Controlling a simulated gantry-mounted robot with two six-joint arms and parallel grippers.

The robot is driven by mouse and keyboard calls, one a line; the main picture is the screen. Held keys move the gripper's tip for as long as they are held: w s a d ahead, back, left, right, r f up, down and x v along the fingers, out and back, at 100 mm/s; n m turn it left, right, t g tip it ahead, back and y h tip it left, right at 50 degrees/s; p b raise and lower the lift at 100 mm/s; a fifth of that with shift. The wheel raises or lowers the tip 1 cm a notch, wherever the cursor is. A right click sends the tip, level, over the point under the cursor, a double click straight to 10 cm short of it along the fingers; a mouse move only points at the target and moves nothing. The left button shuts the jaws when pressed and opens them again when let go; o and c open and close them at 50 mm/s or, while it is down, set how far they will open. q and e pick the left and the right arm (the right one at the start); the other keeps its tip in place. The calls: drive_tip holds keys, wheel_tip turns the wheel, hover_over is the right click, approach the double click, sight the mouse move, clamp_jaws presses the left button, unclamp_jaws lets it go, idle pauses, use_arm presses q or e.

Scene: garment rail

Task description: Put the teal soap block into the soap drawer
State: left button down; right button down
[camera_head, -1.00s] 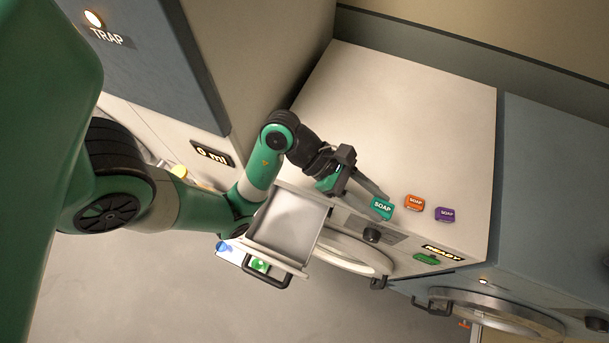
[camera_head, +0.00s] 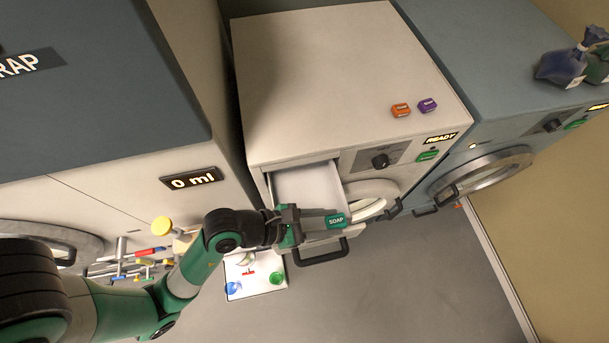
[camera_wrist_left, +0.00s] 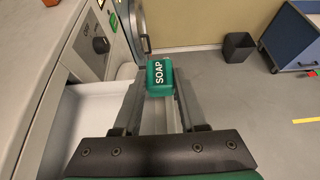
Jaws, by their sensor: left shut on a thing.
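The teal soap block (camera_head: 335,221) is held between the fingertips of my left gripper (camera_head: 322,222). The block, marked SOAP, also shows in the left wrist view (camera_wrist_left: 160,76), between the two finger ends. The soap drawer (camera_head: 308,188) is pulled out of the white washer and looks empty where it shows. My left gripper is across the drawer's front part in the head view, and the block is near the drawer's front right corner. In the left wrist view the drawer (camera_wrist_left: 88,125) lies below and left of the block. My right gripper is not in view.
An orange soap block (camera_head: 401,110) and a purple one (camera_head: 428,105) lie on the washer top (camera_head: 330,80). The black drawer handle (camera_head: 322,254) sticks out in front. The round washer door (camera_head: 372,198) is right of the drawer. A white tray (camera_head: 256,277) with small items is below.

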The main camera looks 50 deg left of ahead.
use_arm(q)
drive_tip(key=w+a+f+b, duration=0.2)
drive_tip(key=w+a+f, duration=0.25)
drive_tip(key=a, duration=0.35)
drive_tip(key=b, duration=0.1)
hover_over(319, 190)
drive_tip(key=f, duration=0.4)
drive_tip(key=shift+s+d+f, duration=0.2)
drive_tip(key=shift+s+d, duration=0.15)
drive_tip(key=shift+d, duration=0.05)
drive_tip(key=shift+w+a+f, duration=0.15)
drive_tip(key=shift+a+f, duration=0.15)
drive_tip(key=shift+f, duration=0.15)
drive_tip(key=shift+w+a+f+b, duration=0.15)
drive_tip(key=shift+f+b, duration=0.45)
drive_tip(key=shift+f, duration=0.95)
drive_tip(key=shift+f, duration=0.25)
drive_tip(key=shift+c, duration=2.3)
unclamp_jaws()
